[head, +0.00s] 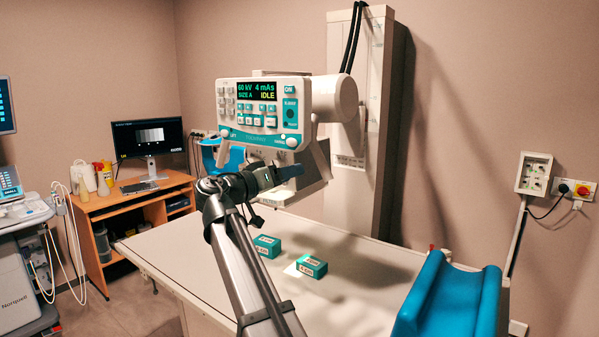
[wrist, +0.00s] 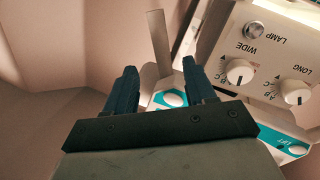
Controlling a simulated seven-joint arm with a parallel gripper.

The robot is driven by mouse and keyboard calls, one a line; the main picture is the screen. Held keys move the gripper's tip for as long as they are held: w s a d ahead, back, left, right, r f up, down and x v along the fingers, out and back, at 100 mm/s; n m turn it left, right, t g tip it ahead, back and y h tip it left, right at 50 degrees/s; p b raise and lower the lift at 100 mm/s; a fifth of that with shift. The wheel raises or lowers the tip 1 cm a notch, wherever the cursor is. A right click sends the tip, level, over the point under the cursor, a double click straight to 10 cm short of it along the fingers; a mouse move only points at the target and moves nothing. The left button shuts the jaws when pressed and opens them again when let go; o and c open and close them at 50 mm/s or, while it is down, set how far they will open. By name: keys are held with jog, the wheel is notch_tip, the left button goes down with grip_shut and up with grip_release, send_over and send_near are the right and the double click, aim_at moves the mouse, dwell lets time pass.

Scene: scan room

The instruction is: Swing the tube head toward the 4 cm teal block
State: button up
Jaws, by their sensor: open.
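Two teal blocks with white labels lie on the table: a left block (head: 267,246) and a right block (head: 311,267). Their sizes are too small to read surely. A bright light patch lies by the right block. My gripper (head: 288,172) is just below the panel, by the tube head's lower housing. In the wrist view my gripper (wrist: 160,85) is open, with a pale upright bar (wrist: 158,42) beyond the fingers. Contact cannot be told.
In the wrist view, a housing with WIDE and LONG knobs (wrist: 240,72) stands close right of the fingers. A blue cradle (head: 450,295) lies at the table's right end. A desk with a monitor (head: 148,137) stands left. The table's (head: 180,250) left part is clear.

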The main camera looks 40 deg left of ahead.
jog(key=shift+s+a, duration=0.15)
jog(key=shift+s, duration=0.45)
jog(key=shift+c, duration=0.3)
